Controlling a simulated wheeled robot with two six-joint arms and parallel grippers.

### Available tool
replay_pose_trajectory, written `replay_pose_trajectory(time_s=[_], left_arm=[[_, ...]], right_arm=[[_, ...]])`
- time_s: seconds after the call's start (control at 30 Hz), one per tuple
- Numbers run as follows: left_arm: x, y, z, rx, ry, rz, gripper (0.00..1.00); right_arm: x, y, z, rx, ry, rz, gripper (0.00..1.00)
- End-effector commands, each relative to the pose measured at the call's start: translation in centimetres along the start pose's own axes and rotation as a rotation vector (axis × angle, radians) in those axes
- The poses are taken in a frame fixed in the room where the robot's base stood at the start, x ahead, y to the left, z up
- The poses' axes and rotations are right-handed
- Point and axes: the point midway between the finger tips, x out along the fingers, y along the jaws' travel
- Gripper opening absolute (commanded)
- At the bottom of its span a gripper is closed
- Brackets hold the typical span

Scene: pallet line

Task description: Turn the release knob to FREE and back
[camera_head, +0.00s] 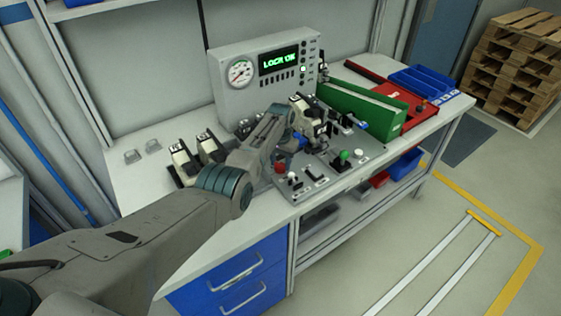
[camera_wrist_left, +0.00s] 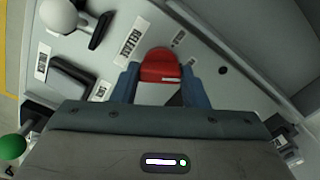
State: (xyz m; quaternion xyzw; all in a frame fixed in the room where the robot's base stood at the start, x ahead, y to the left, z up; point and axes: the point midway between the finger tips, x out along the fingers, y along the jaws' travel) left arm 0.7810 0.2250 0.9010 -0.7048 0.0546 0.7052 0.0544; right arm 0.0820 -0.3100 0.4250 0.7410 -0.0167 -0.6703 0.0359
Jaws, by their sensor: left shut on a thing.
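The release knob (camera_wrist_left: 160,66) is red and sits on the grey panel beside a RELEASE label (camera_wrist_left: 130,43) in the left wrist view. My left gripper (camera_wrist_left: 160,86) is shut on it, with one blue finger on each side. The FREE mark cannot be made out. My right gripper is not in view.
Close to the gripper are a white ball knob (camera_wrist_left: 59,15), a black switch (camera_wrist_left: 77,78) and a green ball knob (camera_wrist_left: 12,146). A green bin (camera_head: 362,107) stands behind, right of the panel.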

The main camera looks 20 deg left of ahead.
Motion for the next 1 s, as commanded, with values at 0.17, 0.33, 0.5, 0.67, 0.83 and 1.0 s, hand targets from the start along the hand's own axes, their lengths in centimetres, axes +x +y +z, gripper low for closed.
replay_pose_trajectory(time_s=[0.17,0.33,0.5,0.67,0.83,1.0], left_arm=[[-0.1,0.0,-0.1,0.001,0.002,0.0,0.52],[-0.1,0.0,0.0,0.0,0.001,0.0,0.62],[-0.1,0.0,0.0,0.0,0.001,0.0,0.62],[-1.2,0.0,-0.1,0.0,0.003,-0.001,0.62],[-4.0,0.0,-0.1,0.0,0.006,-0.001,0.62],[-7.3,0.0,-0.1,0.0,0.006,-0.001,0.62]], right_arm=[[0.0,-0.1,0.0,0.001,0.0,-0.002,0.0],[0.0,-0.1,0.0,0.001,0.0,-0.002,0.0],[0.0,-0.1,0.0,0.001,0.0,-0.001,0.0],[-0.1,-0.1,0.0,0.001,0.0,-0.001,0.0],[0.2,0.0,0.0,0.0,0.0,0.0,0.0],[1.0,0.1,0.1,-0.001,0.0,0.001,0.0]])
